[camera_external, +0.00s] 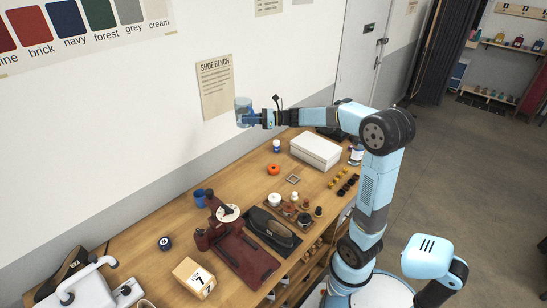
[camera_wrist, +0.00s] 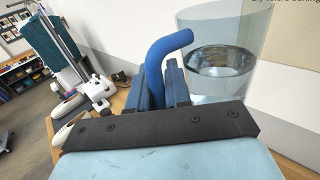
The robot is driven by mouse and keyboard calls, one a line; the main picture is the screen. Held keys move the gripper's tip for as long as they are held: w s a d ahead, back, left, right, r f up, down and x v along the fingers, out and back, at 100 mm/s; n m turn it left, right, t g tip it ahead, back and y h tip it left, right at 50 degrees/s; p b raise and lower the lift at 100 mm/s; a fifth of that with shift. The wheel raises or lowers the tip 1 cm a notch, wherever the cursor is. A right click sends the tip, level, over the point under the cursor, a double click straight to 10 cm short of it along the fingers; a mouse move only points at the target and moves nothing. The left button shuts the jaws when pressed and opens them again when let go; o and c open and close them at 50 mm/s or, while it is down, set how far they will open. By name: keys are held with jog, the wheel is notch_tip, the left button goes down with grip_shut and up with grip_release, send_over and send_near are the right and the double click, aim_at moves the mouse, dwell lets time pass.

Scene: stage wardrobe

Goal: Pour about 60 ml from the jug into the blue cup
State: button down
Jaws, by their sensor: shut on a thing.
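The jug (camera_external: 243,107) is clear with a bluish tint and is held high above the bench, roughly upright. My gripper (camera_external: 265,119) is shut on its handle, at the jug's right side. In the wrist view the jug (camera_wrist: 222,90) has clear liquid inside, and its curved blue handle (camera_wrist: 164,50) passes between the fingers of my gripper (camera_wrist: 173,88). The blue cup (camera_external: 199,199) stands on the bench, well below the jug and a little to its left. The inside of the cup is too small to make out.
The wooden bench (camera_external: 150,267) is crowded. Near the cup are a dark red press-like machine (camera_external: 205,238), a white disc (camera_external: 228,213) and a black iron-like item (camera_external: 272,228). A white box (camera_external: 316,150) and an orange ring (camera_external: 273,169) lie farther back. The wall is close behind the jug.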

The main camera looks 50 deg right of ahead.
jog(key=w+a+f+m+t+h, duration=0.25)
jog(key=w+a+f, duration=0.55)
jog(key=w+f, duration=0.4)
jog(key=shift+a+f+m+t+h, duration=0.55)
jog(key=shift+a+f+m+h, duration=0.65)
jog(key=shift+a, duration=3.35)
jog(key=s+a+r+h, duration=0.1)
jog(key=s+a+r, duration=0.5)
jog(key=a+r, duration=0.3)
jog(key=s+a+r+h, duration=0.1)
jog(key=s+a+r, duration=0.5)
jog(key=a+r, duration=0.3)
notch_tip(320, 180, down, 19)
jog(key=a, duration=0.1)
jog(key=shift+s+a+r+t, duration=0.15)
jog(key=shift+t, duration=0.15)
